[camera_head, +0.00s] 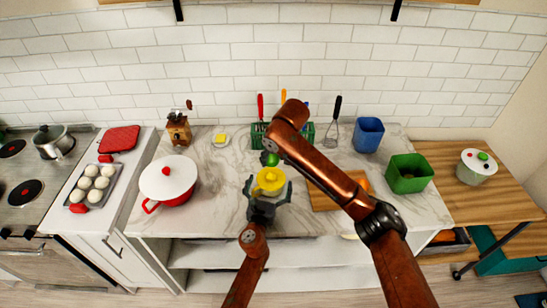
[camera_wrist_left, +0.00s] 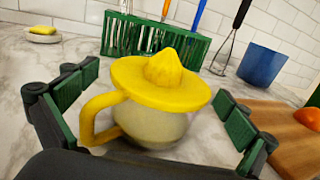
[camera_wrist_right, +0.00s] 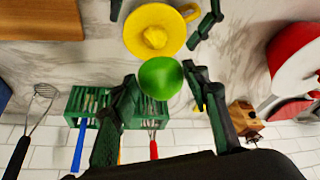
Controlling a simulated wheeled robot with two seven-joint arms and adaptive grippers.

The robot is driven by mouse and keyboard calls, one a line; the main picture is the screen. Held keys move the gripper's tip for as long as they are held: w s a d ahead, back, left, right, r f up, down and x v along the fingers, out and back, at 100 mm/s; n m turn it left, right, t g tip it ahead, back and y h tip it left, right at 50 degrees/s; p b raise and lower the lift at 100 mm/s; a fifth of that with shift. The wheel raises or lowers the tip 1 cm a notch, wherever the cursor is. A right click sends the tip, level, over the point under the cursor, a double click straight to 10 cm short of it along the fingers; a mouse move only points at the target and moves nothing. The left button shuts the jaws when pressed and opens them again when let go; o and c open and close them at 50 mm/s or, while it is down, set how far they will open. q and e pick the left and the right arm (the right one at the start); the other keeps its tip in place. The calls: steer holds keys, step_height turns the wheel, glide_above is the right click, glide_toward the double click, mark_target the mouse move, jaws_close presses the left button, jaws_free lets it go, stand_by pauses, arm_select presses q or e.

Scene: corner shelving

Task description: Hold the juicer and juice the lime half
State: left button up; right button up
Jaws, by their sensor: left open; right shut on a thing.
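The juicer (camera_head: 270,181) has a yellow ribbed top and a clear jug with a yellow handle. It stands upright on the marble counter, and its cone shows clearly in the left wrist view (camera_wrist_left: 165,90). My left gripper (camera_head: 268,192) is open, with its fingers on either side of the juicer and apart from it. The green lime half (camera_wrist_right: 160,78) is in my right gripper (camera_wrist_right: 162,88), which is shut on it. In the head view the lime (camera_head: 271,159) is just behind the juicer's cone. Its cut face is hidden.
A green rack (camera_wrist_left: 150,38) with utensils stands behind the juicer. A cutting board (camera_head: 325,197) with an orange thing lies to the right, partly hidden by my right arm. A red and white pot (camera_head: 168,183) stands to the left. Blue (camera_head: 367,134) and green (camera_head: 408,174) containers stand farther right.

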arm_select(q)
steer(key=v, duration=1.1)
steer(key=shift+s, duration=0.35)
steer(key=shift+s+f, duration=0.1)
steer(key=shift+f, duration=0.05)
arm_select(e)
steer(key=shift+s+f, duration=0.1)
